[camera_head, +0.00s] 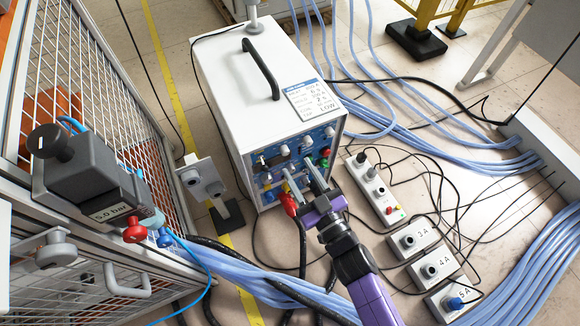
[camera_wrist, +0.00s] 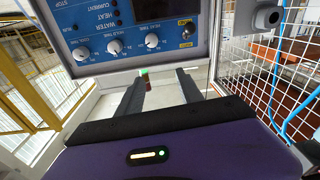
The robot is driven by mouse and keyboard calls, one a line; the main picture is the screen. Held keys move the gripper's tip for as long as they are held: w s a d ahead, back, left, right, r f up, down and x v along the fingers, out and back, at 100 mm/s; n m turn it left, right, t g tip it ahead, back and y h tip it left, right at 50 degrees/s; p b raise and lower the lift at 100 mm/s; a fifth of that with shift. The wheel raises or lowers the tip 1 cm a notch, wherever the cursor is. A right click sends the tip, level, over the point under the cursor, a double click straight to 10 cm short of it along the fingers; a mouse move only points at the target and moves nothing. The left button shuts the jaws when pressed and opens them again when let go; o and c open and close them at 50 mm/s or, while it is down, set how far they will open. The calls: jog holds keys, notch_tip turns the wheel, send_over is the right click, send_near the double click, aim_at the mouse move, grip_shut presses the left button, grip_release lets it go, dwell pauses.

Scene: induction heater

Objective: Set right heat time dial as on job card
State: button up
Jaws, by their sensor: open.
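The white heater cabinet (camera_head: 235,85) has a blue control panel on its front. In the wrist view the panel (camera_wrist: 95,22) carries a row of white-capped dials. The rightmost dial (camera_wrist: 151,40) has a label that seems to read heat time. The middle dial (camera_wrist: 115,46) and left dial (camera_wrist: 80,53) stand beside it. My gripper (camera_head: 302,178) is open in front of the panel. In the wrist view its fingers (camera_wrist: 162,74) are apart, below the dials, with no dial between them. The job card (camera_head: 312,97) lies on the cabinet top; "6 s", "2 s" and "LOW" seem legible, the rest is too small.
A red knob (camera_head: 288,204) shows beside my gripper. A wire cage (camera_head: 75,75) stands left. A control box (camera_head: 374,190), several numbered boxes (camera_head: 433,265) and blue hoses (camera_head: 390,110) lie on the floor right.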

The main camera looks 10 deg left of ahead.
jog(key=m, duration=0.1)
send_near(287, 154)
jog(key=shift+m+g, duration=0.3)
jog(key=shift+b+x, duration=0.4)
jog(key=shift+x, duration=4)
jog(key=shift+r, duration=0.2)
grip_shut()
